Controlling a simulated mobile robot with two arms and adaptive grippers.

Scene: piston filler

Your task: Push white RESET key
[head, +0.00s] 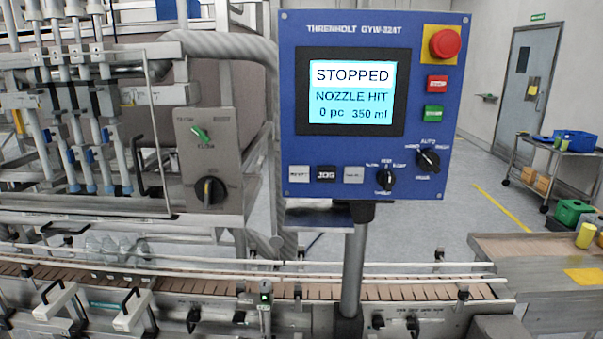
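The blue control panel (280,100) faces me in the upper middle, on a grey post (354,265). A white key (299,174) sits at its lower left; its small label is blurred but looks like RESET. The black JOG key (326,174) is just right of it, and another pale key (353,174) with an unreadable label follows. The panel's screen (352,90) reads STOPPED, NOZZLE HIT, 0 pc, 350 ml. Neither of my grippers is in view, and nothing covers the keys.
A red mushroom button (445,43), red key (437,84), green key (434,113) and two black rotary knobs (428,160) share the panel. A conveyor (200,285) with rails runs below, with clear bottles (110,246) at left. A table (540,250) stands right.

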